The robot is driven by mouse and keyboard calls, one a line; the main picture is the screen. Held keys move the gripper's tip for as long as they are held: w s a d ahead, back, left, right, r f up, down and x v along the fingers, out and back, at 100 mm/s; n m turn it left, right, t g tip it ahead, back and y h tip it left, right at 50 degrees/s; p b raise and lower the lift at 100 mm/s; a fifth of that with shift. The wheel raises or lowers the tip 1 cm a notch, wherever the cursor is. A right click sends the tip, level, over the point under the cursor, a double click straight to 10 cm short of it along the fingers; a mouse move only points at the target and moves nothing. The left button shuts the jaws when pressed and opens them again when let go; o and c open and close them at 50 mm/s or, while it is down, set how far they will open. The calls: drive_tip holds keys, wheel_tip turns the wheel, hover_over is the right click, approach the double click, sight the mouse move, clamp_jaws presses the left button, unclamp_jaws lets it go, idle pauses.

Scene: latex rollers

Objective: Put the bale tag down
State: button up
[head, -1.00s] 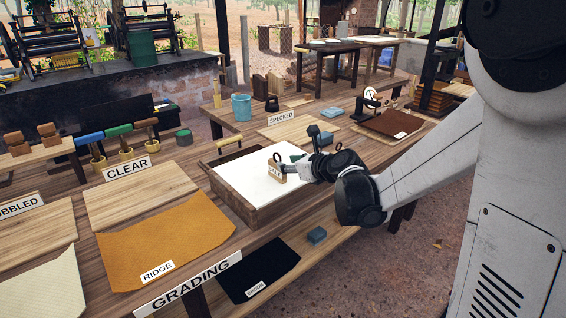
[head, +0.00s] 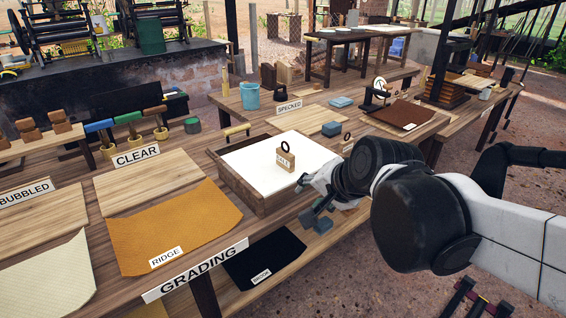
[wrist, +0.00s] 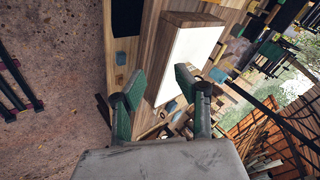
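A small wooden bale tag (head: 285,160) with a black ring on top stands upright on the white sheet (head: 310,153) inside a wooden tray (head: 273,202). My gripper (head: 309,201) is apart from it, low beyond the tray's front right side. In the wrist view my gripper (wrist: 161,84) shows its two green-padded fingers spread, with nothing between them. A second wooden tag with a ring (head: 347,145) stands on the table right of the tray, partly hidden behind my wrist.
A blue block (head: 331,129) sits near the tray's back right corner. A brown sheet (head: 402,115) lies farther right. An orange RIDGE sheet (head: 175,225) covers the table to the left. A black sheet (head: 262,260) lies on the lower shelf.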

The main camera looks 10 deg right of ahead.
drive_tip(key=s+d+f+n+g+h, duration=0.1)
drive_tip(key=s+d+n, duration=0.1)
drive_tip(key=s+n, duration=0.6)
drive_tip(key=shift+s+f+h, duration=0.35)
drive_tip(key=shift+s+h, duration=0.05)
drive_tip(key=shift+s, duration=0.5)
drive_tip(key=o, duration=0.5)
drive_tip(key=shift+s+d+n, duration=0.15)
drive_tip(key=shift+s+n, duration=0.2)
drive_tip(key=shift+n, duration=0.15)
drive_tip(key=o, duration=0.8)
